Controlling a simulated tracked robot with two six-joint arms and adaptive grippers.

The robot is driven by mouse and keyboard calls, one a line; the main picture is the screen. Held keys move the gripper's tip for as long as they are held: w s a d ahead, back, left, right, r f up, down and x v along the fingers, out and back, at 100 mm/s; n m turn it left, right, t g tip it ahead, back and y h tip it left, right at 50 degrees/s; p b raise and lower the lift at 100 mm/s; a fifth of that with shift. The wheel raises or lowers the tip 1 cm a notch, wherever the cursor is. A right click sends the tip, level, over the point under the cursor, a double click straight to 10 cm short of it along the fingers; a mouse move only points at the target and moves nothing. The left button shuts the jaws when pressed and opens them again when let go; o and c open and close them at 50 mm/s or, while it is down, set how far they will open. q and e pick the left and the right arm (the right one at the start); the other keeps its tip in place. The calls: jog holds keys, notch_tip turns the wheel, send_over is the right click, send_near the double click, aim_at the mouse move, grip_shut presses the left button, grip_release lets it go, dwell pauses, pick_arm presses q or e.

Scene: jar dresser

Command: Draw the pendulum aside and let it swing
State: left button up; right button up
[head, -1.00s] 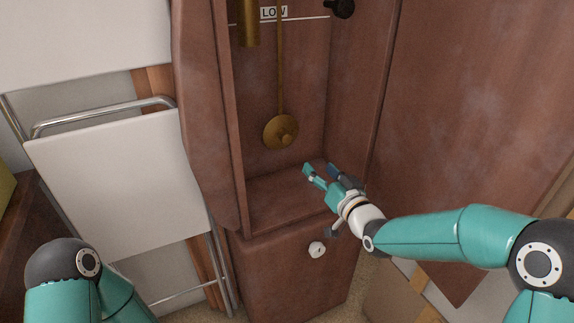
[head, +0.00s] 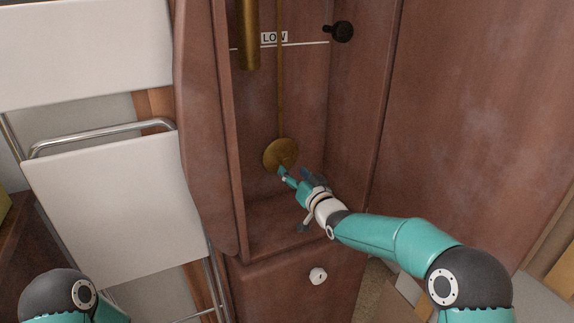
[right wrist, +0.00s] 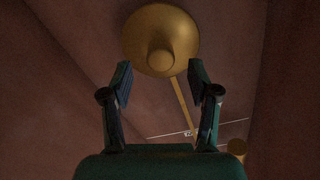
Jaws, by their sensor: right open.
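The pendulum's round brass bob (head: 279,155) hangs on a thin rod (head: 280,95) inside the open wooden clock case. My right gripper (head: 296,175) is inside the case, just below and to the right of the bob in the head view, and overlaps its lower edge there. In the right wrist view the bob (right wrist: 160,40) with its central knob lies beyond the open fingertips (right wrist: 160,78), and nothing is between the fingers. Whether a finger touches the bob I cannot tell. My left gripper is out of view; only part of its arm shows at lower left.
A brass cylinder (head: 249,35) hangs left of the rod. A white line with a LOW label (head: 275,38) marks the back wall. A black knob (head: 342,31) is at the right side. The case walls stand close on both sides. A white folding chair (head: 120,200) stands left.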

aim_at(287, 165)
jog(key=shift+x, duration=2.6)
grip_shut()
